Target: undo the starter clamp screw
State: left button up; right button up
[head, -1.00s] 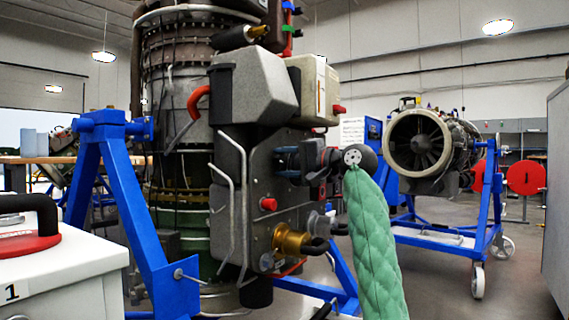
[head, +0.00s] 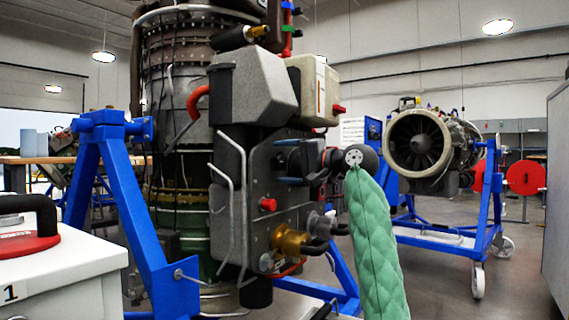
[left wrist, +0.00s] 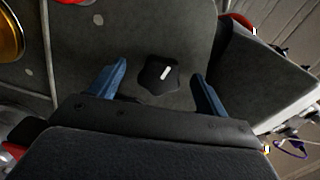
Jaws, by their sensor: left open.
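A black lobed knob with a white mark (left wrist: 161,74), apparently the clamp screw, sits on a dark grey panel in the left wrist view. My left gripper (left wrist: 157,70) is open, with one blue finger on each side of the knob and a visible gap to each. In the head view my left gripper (head: 279,162) faces the grey starter housing (head: 256,215) on the engine's side. Whether the fingertips touch the panel, I cannot tell. My right gripper is not in view.
A red button (head: 268,204) and a brass fitting (head: 290,241) lie below the gripper. Grey pipes (head: 240,205) run down at its left. A blue stand (head: 130,195) holds the engine. A white cabinet (head: 65,268) stands at front left.

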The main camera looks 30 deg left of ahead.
aim_at(283, 162)
pick_arm(q)
jog(key=shift+d, duration=2.35)
jog(key=shift+c, duration=0.3)
